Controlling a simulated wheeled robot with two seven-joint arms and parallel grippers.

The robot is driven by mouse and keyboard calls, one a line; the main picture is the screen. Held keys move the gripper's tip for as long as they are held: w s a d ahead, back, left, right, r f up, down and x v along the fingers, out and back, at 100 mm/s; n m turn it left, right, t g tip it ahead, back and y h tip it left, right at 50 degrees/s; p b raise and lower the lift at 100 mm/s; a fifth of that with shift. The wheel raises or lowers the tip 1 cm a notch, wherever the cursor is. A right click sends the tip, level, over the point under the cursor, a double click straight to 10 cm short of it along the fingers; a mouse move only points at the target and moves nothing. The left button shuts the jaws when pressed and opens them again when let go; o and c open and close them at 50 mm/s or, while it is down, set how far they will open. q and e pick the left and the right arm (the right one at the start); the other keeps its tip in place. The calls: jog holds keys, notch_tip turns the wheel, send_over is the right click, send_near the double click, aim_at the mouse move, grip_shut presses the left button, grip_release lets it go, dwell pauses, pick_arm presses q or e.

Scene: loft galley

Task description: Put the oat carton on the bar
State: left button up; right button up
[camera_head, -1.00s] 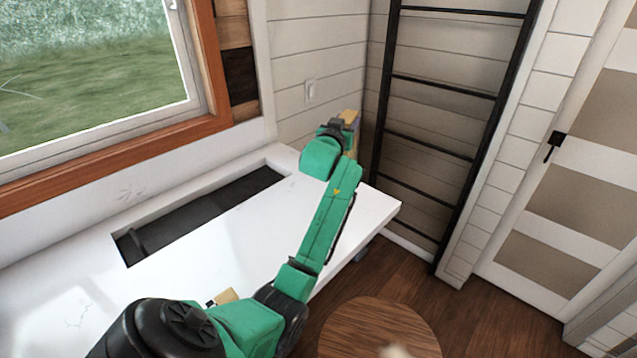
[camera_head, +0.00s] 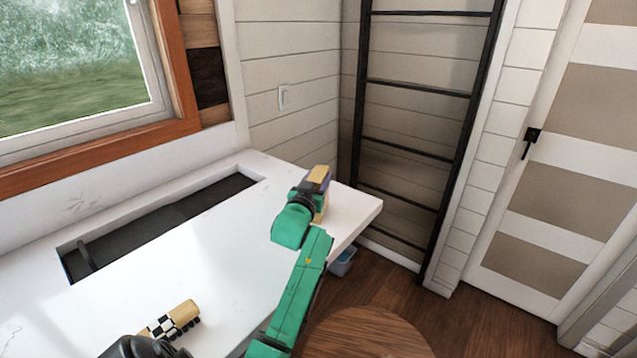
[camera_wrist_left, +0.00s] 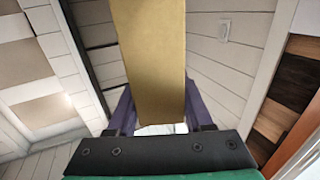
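The oat carton (camera_head: 321,173), plain tan on the side that shows, is held in my left gripper (camera_head: 317,190) near the far right end of the bar (camera_head: 240,250), a white countertop. In the left wrist view the carton (camera_wrist_left: 150,60) stands between the two purple fingers, which are shut on its sides. The arm and gripper hide its lower part in the head view. I cannot tell whether its base touches the bar or hangs above it.
A tan item with a black-and-white checkered band (camera_head: 172,320) lies on the near part of the bar. A dark recess (camera_head: 150,225) runs along the window side. A round wooden top (camera_head: 368,335) and a blue bin (camera_head: 343,262) are below. A black ladder (camera_head: 415,150) stands behind.

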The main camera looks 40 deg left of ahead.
pick_arm(q)
jog(key=o, duration=0.3)
jog(key=shift+s+r, duration=0.15)
pick_arm(e)
jog(key=shift+d, duration=0.2)
pick_arm(q)
jog(key=shift+s, duration=0.1)
pick_arm(e)
jog(key=shift+w+d, duration=0.1)
jog(key=shift+d, duration=0.05)
pick_arm(q)
jog(key=shift+s+d+f, duration=0.2)
jog(key=shift+s+d, duration=0.05)
jog(key=shift+s, duration=0.05)
jog(key=b+v, duration=0.3)
jog(key=v, duration=0.8)
pick_arm(e)
notch_tip(320, 180, down, 3)
jog(key=shift+w, duration=0.1)
pick_arm(q)
jog(key=shift+a+r, duration=0.1)
jog(key=shift+r, duration=0.05)
